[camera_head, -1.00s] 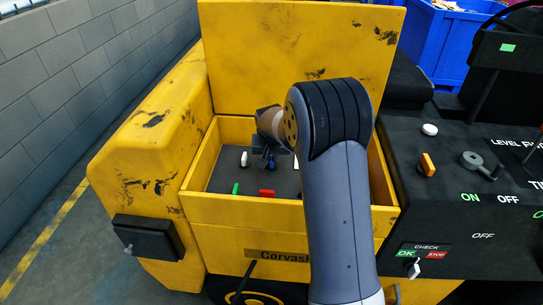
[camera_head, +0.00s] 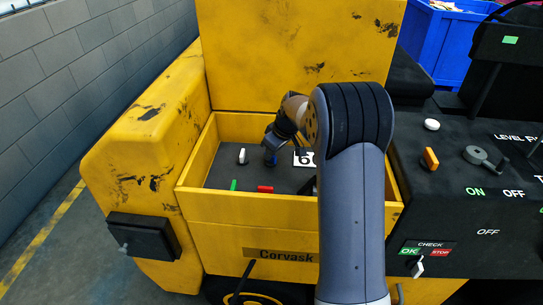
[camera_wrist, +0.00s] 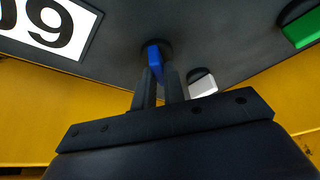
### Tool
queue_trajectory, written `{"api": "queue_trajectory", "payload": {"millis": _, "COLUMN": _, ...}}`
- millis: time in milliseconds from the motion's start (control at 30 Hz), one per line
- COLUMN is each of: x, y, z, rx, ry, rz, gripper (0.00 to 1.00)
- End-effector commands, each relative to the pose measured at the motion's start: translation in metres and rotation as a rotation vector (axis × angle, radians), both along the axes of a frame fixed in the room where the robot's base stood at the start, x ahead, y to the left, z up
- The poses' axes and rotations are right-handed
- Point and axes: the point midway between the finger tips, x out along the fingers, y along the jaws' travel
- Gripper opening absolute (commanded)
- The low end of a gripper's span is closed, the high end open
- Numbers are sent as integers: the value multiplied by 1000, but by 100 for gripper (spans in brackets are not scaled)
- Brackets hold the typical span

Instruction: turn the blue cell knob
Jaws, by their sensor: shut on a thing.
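The blue cell knob (camera_wrist: 155,57) sits on the dark panel, at the upper middle of the wrist view. My gripper (camera_wrist: 160,80) has its two dark fingers closed on either side of the knob, touching it.
A white knob (camera_head: 242,156) stands left of my gripper. A green piece (camera_head: 233,185) and a red piece (camera_head: 265,189) lie nearer the front wall. A white number label (camera_head: 303,158) is to the right. The yellow box (camera_head: 250,208) walls enclose the panel.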

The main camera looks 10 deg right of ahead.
Motion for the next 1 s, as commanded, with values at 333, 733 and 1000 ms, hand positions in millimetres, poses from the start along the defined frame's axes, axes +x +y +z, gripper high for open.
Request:
{"api": "queue_trajectory", "payload": {"millis": 333, "x": 2, "y": -2, "z": -1, "rx": 0, "ry": 1, "rz": 314, "gripper": 0}}
{"api": "queue_trajectory", "payload": {"millis": 733, "x": 3, "y": -2, "z": 0, "rx": -2, "ry": 1, "rz": 549, "gripper": 0}}
{"api": "queue_trajectory", "payload": {"millis": 1000, "x": 3, "y": -2, "z": -1, "rx": -2, "ry": 1, "rz": 601, "gripper": 0}}
